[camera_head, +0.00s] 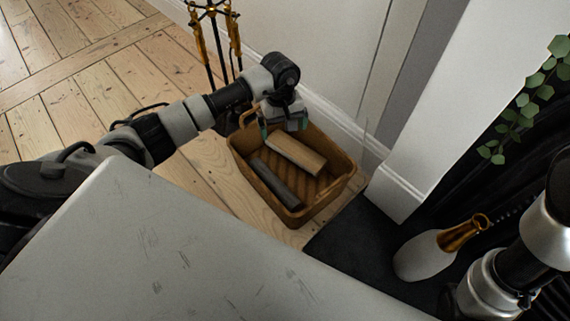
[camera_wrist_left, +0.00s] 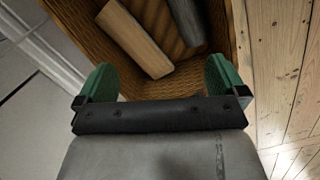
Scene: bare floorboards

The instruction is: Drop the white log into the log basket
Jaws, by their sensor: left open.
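The log basket (camera_head: 322,203) is a brown wicker basket with raised ends on the floorboards; its wall also shows in the left wrist view (camera_wrist_left: 76,22). A pale, whitish-tan log (camera_head: 296,154) lies inside it, and shows in the left wrist view (camera_wrist_left: 137,38). A dark grey log (camera_head: 275,184) lies beside it in the basket, also in the left wrist view (camera_wrist_left: 184,20). My right gripper is not in view.
A stand of fireplace tools (camera_head: 208,45) with brass handles stands behind the basket, near the white wall. A pale surface (camera_head: 180,250) fills the foreground. Floor at left is clear.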

